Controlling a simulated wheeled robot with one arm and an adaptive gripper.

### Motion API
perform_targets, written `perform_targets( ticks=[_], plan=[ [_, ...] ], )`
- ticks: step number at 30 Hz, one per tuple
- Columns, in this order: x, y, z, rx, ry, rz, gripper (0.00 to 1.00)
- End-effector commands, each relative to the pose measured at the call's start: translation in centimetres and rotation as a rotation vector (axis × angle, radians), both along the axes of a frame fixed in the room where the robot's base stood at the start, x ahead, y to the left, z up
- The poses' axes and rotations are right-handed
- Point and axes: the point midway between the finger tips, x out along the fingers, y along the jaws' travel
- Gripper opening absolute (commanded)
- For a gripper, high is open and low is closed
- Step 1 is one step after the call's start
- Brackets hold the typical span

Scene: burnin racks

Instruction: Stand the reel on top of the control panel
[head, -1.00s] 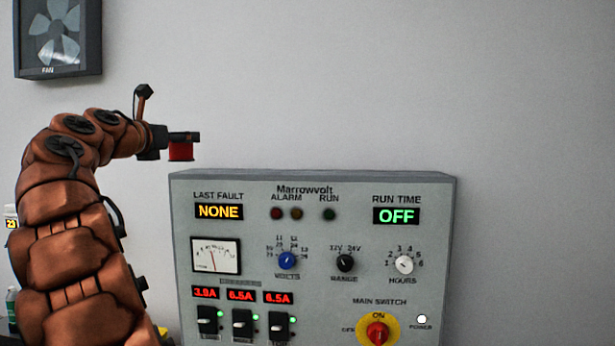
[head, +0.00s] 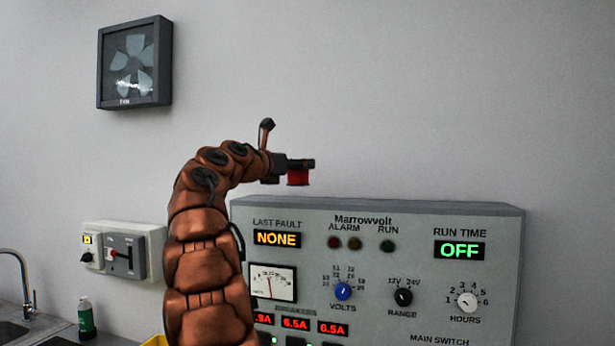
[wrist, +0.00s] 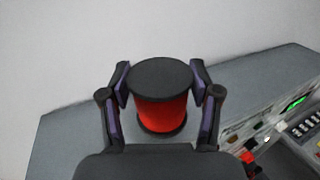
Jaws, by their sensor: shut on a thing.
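The reel (head: 298,177) is red with dark end discs. It is upright in my gripper (head: 304,166), above the left part of the control panel's top. In the wrist view the reel (wrist: 161,108) sits between the two fingers of my gripper (wrist: 160,85), which is shut on it. The control panel (head: 385,240) is a grey box with displays, knobs and lamps on its front. Its flat grey top (wrist: 68,133) shows under and beside the reel in the wrist view. In the head view a gap shows between the reel and the panel's top edge.
The panel's top looks bare on both sides of the reel. A wall fan (head: 135,62) hangs at upper left. A wall switch box (head: 122,252), a green bottle (head: 86,318) and a sink tap (head: 28,285) are at lower left. The back wall is plain.

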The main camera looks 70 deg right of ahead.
Motion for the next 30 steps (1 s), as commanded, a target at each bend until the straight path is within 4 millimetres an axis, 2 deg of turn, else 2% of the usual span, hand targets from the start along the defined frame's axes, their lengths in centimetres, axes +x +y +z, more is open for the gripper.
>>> perform_targets(
  ticks=[6,12,17,24,30],
  plan=[
    [-0.3,-3.1,-0.1,0.000,-0.001,-0.001,0.15],
    [-0.5,-4.8,-0.3,-0.002,-0.002,-0.001,0.15],
    [-0.5,-5.2,-0.6,-0.001,0.000,-0.001,0.15],
    [-0.5,-5.1,-2.8,-0.003,0.002,0.001,0.15],
    [-0.5,-5.1,-3.7,-0.004,0.000,0.001,0.15]
  ],
)
